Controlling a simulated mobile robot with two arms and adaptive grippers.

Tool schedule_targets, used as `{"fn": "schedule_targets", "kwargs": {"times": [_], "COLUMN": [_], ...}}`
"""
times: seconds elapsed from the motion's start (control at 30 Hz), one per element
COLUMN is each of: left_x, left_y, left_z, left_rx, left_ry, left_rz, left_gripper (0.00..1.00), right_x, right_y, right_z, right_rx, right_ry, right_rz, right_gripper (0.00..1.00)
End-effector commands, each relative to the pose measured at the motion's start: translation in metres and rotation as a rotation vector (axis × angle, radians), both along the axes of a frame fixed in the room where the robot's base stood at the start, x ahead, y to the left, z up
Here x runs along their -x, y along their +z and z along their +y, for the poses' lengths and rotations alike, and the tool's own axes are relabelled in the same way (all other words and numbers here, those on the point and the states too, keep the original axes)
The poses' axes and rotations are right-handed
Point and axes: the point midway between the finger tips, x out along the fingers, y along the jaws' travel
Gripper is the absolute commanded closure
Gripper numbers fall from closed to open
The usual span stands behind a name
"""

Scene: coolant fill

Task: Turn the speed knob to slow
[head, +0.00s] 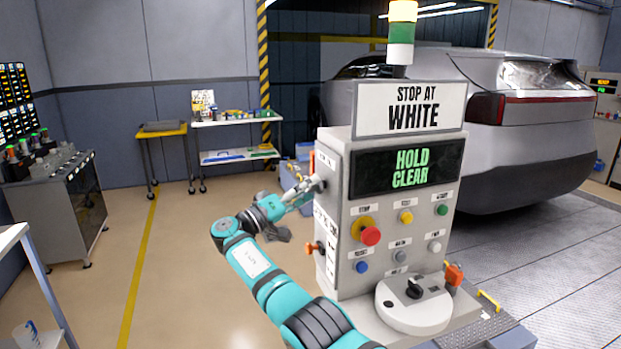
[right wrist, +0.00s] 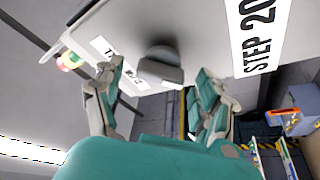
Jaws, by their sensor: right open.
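The grey control console (head: 335,245) stands in the head view. A grey knob (head: 320,185) sticks out of its left side panel, and the same knob shows in the right wrist view (right wrist: 160,68). My right gripper (head: 304,192) is at this knob. In the right wrist view its fingers are open, one on each side of the knob, with visible gaps. A partly hidden label beside the knob starts with "TA", and another label reads "STEP 20". I cannot read a slow mark or the knob's setting. My left gripper is not in view.
An orange-ended lever (head: 313,247) juts out below the knob. A car (head: 480,150) stands behind.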

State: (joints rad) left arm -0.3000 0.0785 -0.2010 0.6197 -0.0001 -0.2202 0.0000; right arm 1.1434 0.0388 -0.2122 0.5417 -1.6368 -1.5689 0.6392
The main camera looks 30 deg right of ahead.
Motion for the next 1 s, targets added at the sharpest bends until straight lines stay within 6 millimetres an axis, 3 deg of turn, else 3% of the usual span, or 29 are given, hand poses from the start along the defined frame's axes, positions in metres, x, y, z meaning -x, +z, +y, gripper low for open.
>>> {"fn": "schedule_targets", "kwargs": {"times": [0.17,0.47,0.87,1.0], "left_x": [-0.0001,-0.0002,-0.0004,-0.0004], "left_y": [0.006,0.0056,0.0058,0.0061], "left_z": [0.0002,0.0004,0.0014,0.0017], "left_rx": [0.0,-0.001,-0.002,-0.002], "left_ry": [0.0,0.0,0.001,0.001], "left_rz": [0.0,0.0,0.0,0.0], "left_gripper": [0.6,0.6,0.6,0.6], "right_x": [-0.0007,-0.0007,-0.0009,-0.0008], "right_y": [0.0039,0.0034,0.0034,0.0034], "right_z": [-0.0121,-0.0136,-0.0131,-0.013], "right_rx": [-0.001,-0.001,-0.001,-0.002], "right_ry": [0.0,0.001,0.001,0.001], "right_rz": [0.001,0.0,0.0,0.003], "right_gripper": [0.27,0.28,0.81,0.84]}}
